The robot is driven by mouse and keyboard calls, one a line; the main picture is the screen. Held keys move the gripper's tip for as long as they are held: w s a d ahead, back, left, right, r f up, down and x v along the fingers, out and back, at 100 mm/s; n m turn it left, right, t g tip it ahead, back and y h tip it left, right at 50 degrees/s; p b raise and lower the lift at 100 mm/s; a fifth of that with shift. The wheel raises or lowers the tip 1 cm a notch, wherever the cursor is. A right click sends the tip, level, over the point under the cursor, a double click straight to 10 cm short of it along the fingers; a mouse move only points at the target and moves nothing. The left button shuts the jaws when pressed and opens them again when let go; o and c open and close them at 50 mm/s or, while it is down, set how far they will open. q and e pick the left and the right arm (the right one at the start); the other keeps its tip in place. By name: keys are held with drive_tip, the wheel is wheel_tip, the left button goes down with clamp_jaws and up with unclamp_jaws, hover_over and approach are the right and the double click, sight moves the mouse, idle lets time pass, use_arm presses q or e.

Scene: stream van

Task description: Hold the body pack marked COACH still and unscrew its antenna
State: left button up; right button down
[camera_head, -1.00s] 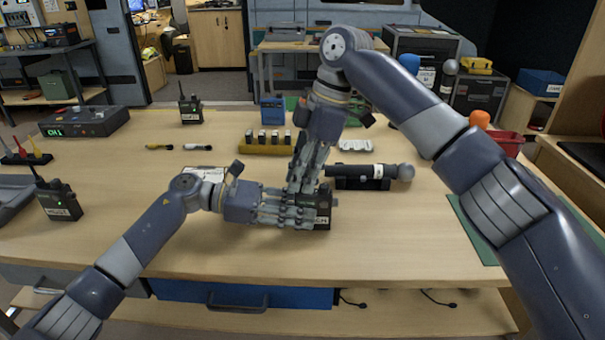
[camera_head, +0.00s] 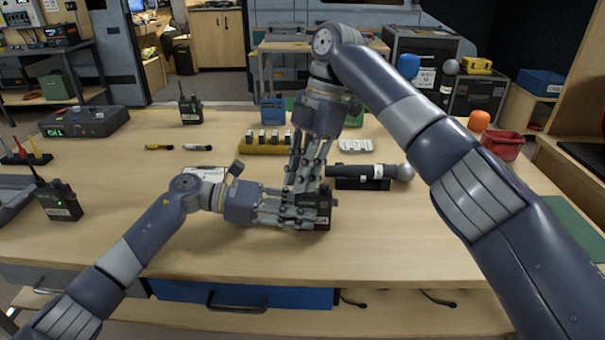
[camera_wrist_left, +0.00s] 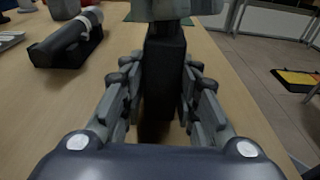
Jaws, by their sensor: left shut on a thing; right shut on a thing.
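The dark body pack (camera_head: 324,205) stands on the wooden table; only the end of its label shows in the head view, and COACH is not fully readable. My left gripper (camera_head: 308,210) is shut on the pack from the left. In the left wrist view the pack (camera_wrist_left: 164,80) sits between the two fingers. My right gripper (camera_head: 305,186) comes down from above and is shut at the pack's top, where the antenna is hidden by the fingers. The right gripper also shows at the top of the left wrist view (camera_wrist_left: 165,8).
A black handheld microphone (camera_head: 350,171) lies on a cradle just right of the grippers. A yellow battery rack (camera_head: 262,149) stands behind. Other packs stand at the left (camera_head: 60,203) and back (camera_head: 190,107). The table front is clear.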

drive_tip(key=shift+n+g+h, duration=0.4)
drive_tip(key=shift+n, duration=1.5)
drive_tip(key=c, duration=1.7)
unclamp_jaws()
drive_tip(key=shift+o, duration=0.2)
drive_tip(key=m, duration=0.3)
drive_tip(key=shift+t+y, duration=0.3)
drive_tip(key=shift+y, duration=0.1)
drive_tip(key=shift+m, duration=0.5)
